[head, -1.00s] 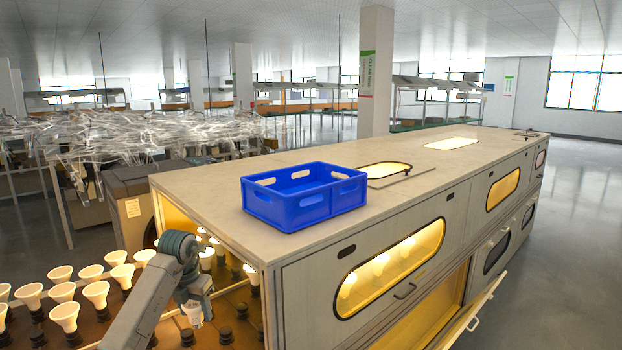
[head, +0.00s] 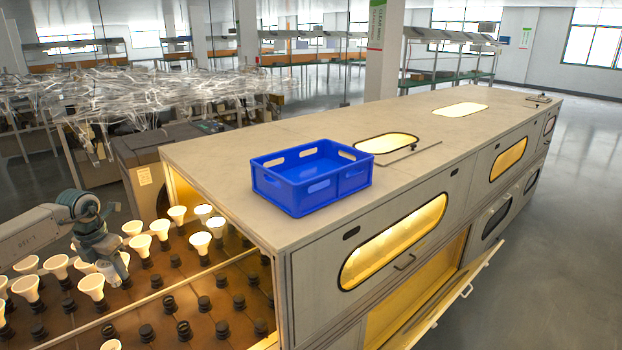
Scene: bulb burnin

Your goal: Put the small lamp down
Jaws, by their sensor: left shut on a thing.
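My left gripper (head: 113,268) is at the left of the head view, low over the rows of lamps and sockets. It is shut on a small white lamp (head: 123,261), which is mostly hidden by the fingers and by lamps close by. I cannot tell whether the held lamp touches anything below. A blue crate (head: 311,187) stands on the cabinet top, and its visible inside looks empty. My right gripper is not in view.
White cone-shaped lamps (head: 200,242) stand in several black sockets on the brown board. Bare sockets (head: 183,330) fill its front and right part. The long cabinet (head: 225,160) rises right of the board, with an open lower flap (head: 455,295) on its front.

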